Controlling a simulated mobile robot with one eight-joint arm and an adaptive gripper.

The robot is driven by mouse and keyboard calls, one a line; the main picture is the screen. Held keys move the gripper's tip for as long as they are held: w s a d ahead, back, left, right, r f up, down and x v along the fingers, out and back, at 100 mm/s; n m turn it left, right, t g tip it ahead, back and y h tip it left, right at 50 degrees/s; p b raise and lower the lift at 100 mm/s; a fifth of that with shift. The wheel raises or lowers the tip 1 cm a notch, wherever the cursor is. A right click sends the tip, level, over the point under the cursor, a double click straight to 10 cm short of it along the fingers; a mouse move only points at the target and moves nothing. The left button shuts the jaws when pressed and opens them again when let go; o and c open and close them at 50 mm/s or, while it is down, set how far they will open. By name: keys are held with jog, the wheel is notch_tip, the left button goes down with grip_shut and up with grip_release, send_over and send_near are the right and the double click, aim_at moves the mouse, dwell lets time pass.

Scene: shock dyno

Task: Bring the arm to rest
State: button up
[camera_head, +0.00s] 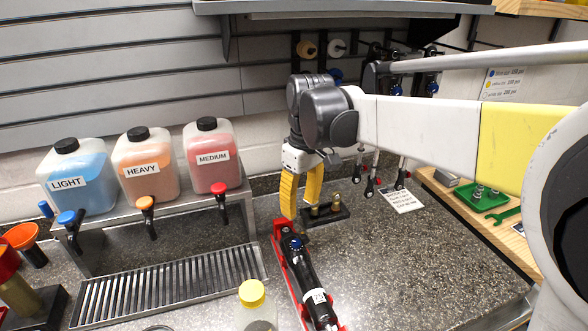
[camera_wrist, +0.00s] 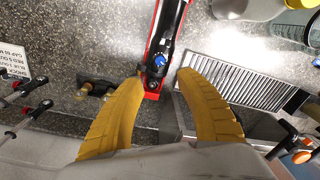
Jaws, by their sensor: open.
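My gripper (camera_head: 301,208) has yellow fingers and hangs pointing down over the counter, at the upper end of a black shock absorber (camera_head: 305,275) in a red cradle (camera_head: 279,240). In the wrist view my gripper (camera_wrist: 161,77) is open, with nothing between the fingers. The shock's end with its blue knob (camera_wrist: 159,60) shows just beyond the fingertips. I cannot tell whether the fingers touch the cradle. My arm reaches in from the right side of the head view.
Three fluid jugs, light (camera_head: 72,178), heavy (camera_head: 146,168) and medium (camera_head: 211,158), stand on a metal rack at left above a drip grate (camera_head: 165,287). A yellow-capped jar (camera_head: 253,294) is at front. A dark block with brass fittings (camera_head: 327,215) is beside my gripper. A green tray (camera_head: 480,197) lies right.

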jog(key=s+d+f+m+t+b, duration=0.2)
jog(key=s+d+f+m+t, duration=0.1)
jog(key=s+d, duration=0.4)
jog(key=s+d+f+m+t+b, duration=0.1)
jog(key=s+d+f+m+t, duration=0.2)
jog(key=s+d, duration=0.5)
jog(key=s+m+t, duration=0.1)
jog(key=s+m, duration=0.1)
jog(key=shift+s+f+h+b, duration=0.15)
jog(key=shift+s+h+b, duration=0.15)
jog(key=shift+s+b, duration=0.1)
